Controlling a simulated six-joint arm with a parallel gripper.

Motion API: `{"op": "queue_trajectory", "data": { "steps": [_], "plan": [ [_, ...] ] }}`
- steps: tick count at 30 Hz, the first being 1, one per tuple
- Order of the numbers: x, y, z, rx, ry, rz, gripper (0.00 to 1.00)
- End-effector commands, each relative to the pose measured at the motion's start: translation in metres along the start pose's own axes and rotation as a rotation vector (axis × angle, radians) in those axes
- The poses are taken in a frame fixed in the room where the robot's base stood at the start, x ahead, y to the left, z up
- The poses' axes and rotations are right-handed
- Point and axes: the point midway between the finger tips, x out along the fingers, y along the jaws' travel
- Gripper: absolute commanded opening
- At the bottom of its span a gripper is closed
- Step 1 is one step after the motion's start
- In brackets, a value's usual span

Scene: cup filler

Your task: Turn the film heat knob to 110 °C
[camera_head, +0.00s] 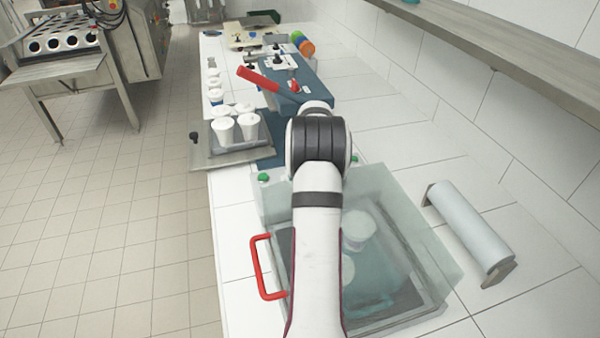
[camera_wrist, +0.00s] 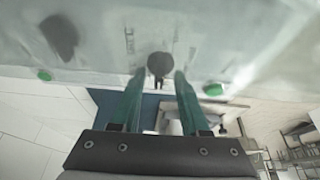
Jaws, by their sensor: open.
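In the wrist view, a small dark knob (camera_wrist: 160,64) stands out from a pale panel (camera_wrist: 225,35). My gripper (camera_wrist: 158,76) has two teal fingers, open, with the tips on either side of this knob. I cannot tell whether they touch it. A second dark knob (camera_wrist: 60,36) is on the panel at the upper left. The lettering by the knobs is too blurred to read, so the film heat mark and setting cannot be told. In the head view, my arm hides the gripper and the knobs.
Green buttons (camera_wrist: 44,75) (camera_wrist: 214,88) flank the middle knob. In the head view, a clear box (camera_head: 420,235) with a red handle (camera_head: 258,268) stands under my arm. White cups (camera_head: 223,129) sit beyond, near a red lever (camera_head: 258,79). A roll (camera_head: 468,228) lies at right.

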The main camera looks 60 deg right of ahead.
Motion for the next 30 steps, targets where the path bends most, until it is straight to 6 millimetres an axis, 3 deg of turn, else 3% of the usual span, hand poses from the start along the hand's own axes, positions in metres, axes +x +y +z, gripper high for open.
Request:
{"op": "queue_trajectory", "data": {
  "steps": [4,7,15,21,30],
  "plan": [
    [-0.006,0.0,0.0,0.0,0.001,0.001,0.45],
    [-0.023,0.0,-0.001,0.001,0.003,0.001,0.45],
    [-0.107,0.0,-0.001,0.0,0.005,0.001,0.45],
    [-0.148,0.001,0.0,0.0,0.002,0.001,0.45],
    [-0.158,0.0,0.0,0.0,0.0,0.0,0.45]
  ]
}}
